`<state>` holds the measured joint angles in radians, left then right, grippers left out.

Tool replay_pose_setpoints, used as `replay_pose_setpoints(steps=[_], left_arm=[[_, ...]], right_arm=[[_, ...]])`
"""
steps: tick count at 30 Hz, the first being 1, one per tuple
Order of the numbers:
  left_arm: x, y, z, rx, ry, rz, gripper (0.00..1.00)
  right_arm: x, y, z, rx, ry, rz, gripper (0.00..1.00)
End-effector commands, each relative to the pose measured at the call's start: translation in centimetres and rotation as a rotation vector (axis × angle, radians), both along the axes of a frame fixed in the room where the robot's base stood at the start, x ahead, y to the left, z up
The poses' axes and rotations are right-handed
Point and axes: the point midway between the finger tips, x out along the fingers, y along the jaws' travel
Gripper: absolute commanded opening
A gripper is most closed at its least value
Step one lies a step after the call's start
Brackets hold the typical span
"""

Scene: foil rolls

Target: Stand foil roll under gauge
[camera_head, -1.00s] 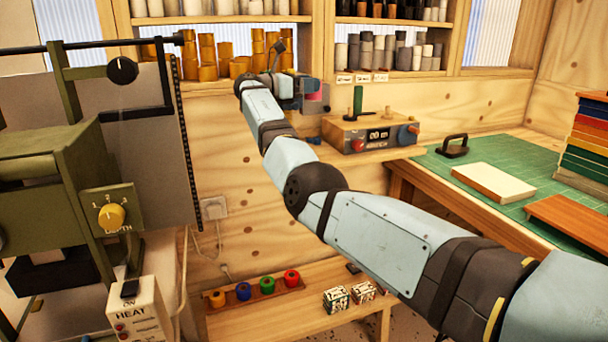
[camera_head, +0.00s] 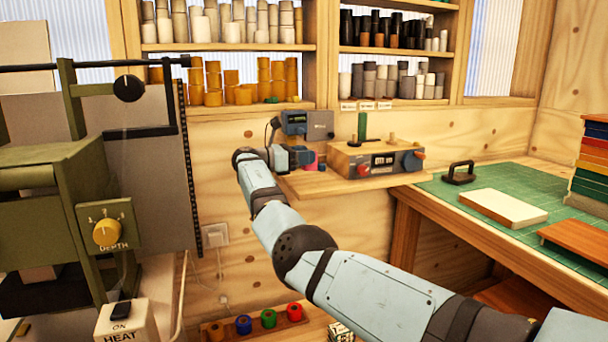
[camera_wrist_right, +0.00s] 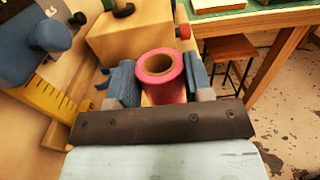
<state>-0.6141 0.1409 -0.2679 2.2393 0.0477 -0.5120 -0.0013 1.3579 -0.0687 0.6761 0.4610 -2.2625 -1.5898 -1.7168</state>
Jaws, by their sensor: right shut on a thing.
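The pink foil roll (camera_wrist_right: 164,86) is between the two blue fingers of my right gripper (camera_wrist_right: 160,86) in the wrist view. Its open end, with a tan core, faces up toward the wrist camera. In the head view, a small pink part of the roll (camera_head: 311,164) shows by the right gripper (camera_head: 303,159), low over the wall ledge. I cannot tell if the roll touches the ledge. The blue-grey gauge (camera_head: 308,124) stands just behind and above the gripper. It also seems to show at the left of the wrist view (camera_wrist_right: 37,48). My left gripper is not in view.
A wooden box with dials (camera_head: 372,161) stands on the ledge (camera_head: 310,187), right of the gripper. A yellow ruler (camera_wrist_right: 48,101) lies left of the gripper. An olive heat press (camera_head: 60,190) is at left. A green-topped bench (camera_head: 535,183) is at right. Rolls fill the shelves above.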

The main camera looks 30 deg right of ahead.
Motion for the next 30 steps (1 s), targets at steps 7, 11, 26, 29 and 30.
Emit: replay_pose_setpoints(steps=[7,11,26,29,30], left_arm=[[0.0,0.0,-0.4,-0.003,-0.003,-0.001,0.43],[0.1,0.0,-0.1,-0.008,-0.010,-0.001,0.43],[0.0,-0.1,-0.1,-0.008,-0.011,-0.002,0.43],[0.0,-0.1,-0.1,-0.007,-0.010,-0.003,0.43],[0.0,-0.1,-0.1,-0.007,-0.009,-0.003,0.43]], right_arm=[[0.0,0.0,-2.9,0.002,0.004,0.001,0.22],[0.0,0.0,-4.4,0.001,0.002,0.001,0.22],[0.0,0.0,-4.7,0.001,0.001,0.000,0.72],[0.0,0.0,-4.7,0.001,0.001,0.000,0.72],[0.0,0.0,-4.7,0.001,0.001,0.000,0.72]])
